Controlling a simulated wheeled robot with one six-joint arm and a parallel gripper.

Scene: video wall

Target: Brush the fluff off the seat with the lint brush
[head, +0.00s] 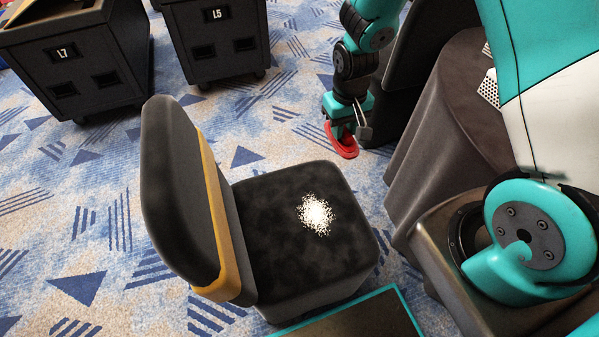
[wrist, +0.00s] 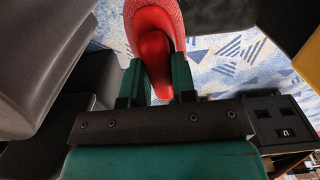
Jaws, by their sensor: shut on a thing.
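The chair's black seat (head: 275,255) is in the middle of the head view. A patch of white fluff (head: 316,213) lies on it, right of the seat's middle in the picture. My gripper (head: 345,124) is beyond the seat's far edge, apart from it. It is shut on the red lint brush (head: 343,146). In the wrist view the brush (wrist: 154,48) sits between the green fingers of my gripper (wrist: 157,80), its wider part pointing away. The brush's working face is not clearly visible. I cannot make out the fluff in the wrist view.
The chair's backrest (head: 175,190), with a yellow edge, rises left of the seat. A draped table (head: 450,130) stands to the right. Dark cases marked L7 (head: 75,70) and L5 (head: 215,45) stand at the back left. Patterned carpet (head: 245,115) lies open between them and the chair.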

